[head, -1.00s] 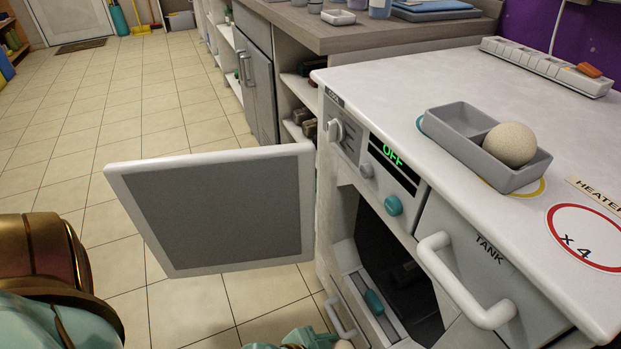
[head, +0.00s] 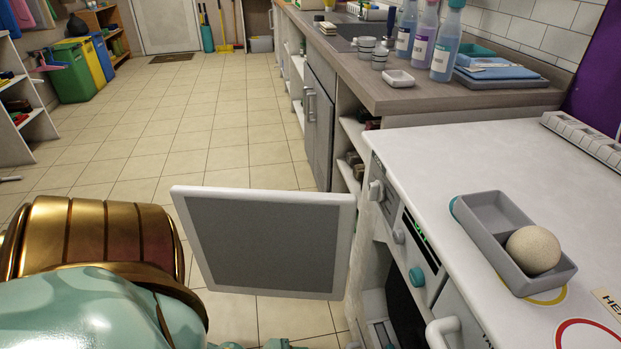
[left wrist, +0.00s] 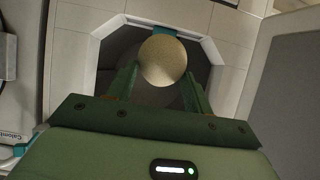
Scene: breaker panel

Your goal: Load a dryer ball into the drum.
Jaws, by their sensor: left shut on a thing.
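A beige dryer ball (left wrist: 163,58) is between the two green fingers of my left gripper (left wrist: 163,85), which is shut on it. Behind the ball in the left wrist view is the dark, angular drum opening (left wrist: 118,50). Whether the ball is inside the opening or just in front cannot be told. In the head view the drum opening (head: 403,312) is partly hidden at the lower edge, and the ball does not show. A second ball (head: 533,249) sits in the near compartment of a grey tray (head: 478,236) on the dryer top. My right gripper is out of view.
The dryer door (head: 265,243) stands wide open to the left, and also shows at the right of the left wrist view (left wrist: 285,95). A white tank handle (head: 440,330) sticks out at the dryer front. The tiled floor (head: 150,150) beyond is clear.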

